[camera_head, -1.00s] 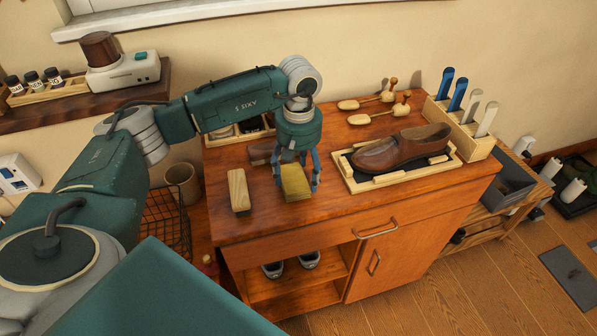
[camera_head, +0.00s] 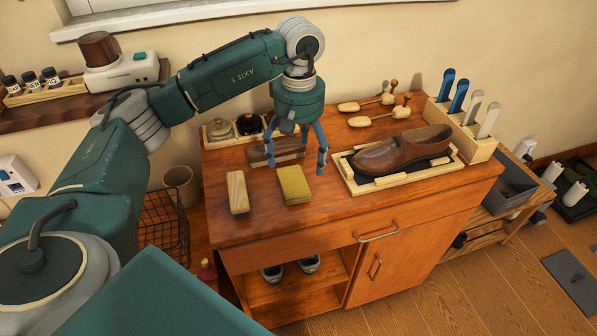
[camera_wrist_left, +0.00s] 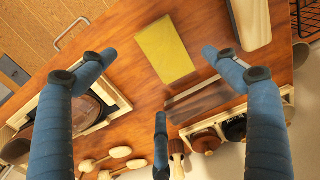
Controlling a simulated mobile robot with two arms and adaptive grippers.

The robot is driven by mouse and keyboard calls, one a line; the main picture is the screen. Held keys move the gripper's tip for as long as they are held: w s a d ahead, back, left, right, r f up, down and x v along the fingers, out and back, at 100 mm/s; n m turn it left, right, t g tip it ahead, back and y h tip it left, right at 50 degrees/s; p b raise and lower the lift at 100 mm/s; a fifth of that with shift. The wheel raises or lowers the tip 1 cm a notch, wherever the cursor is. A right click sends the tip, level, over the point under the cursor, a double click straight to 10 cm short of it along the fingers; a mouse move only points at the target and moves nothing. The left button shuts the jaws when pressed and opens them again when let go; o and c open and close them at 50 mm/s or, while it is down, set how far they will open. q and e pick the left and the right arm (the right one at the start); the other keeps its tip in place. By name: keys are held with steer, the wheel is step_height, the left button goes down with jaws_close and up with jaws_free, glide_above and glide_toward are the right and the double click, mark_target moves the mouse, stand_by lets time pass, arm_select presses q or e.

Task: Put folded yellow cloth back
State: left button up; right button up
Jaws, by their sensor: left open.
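The folded yellow cloth (camera_head: 294,185) lies flat on the wooden cabinet top, between a wooden brush and the shoe tray. It also shows in the left wrist view (camera_wrist_left: 165,48), lying beyond the fingers and apart from them. My left gripper (camera_head: 298,160) is open and empty, above and just behind the cloth, with blue fingers spread. Its fingers also show in the left wrist view (camera_wrist_left: 155,85). My right gripper is not in view.
A wooden block-like brush (camera_head: 237,192) lies left of the cloth. A see-through brown box (camera_head: 277,152) sits behind it. A brown shoe (camera_head: 402,149) rests in a light wooden tray (camera_head: 455,170) to the right. The cabinet's front strip (camera_head: 330,215) is clear.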

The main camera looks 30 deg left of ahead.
arm_select(q)
step_height(320, 180, up, 5)
steer(key=shift+b, duration=0.3)
steer(key=shift+f, duration=0.1)
stand_by(0.3)
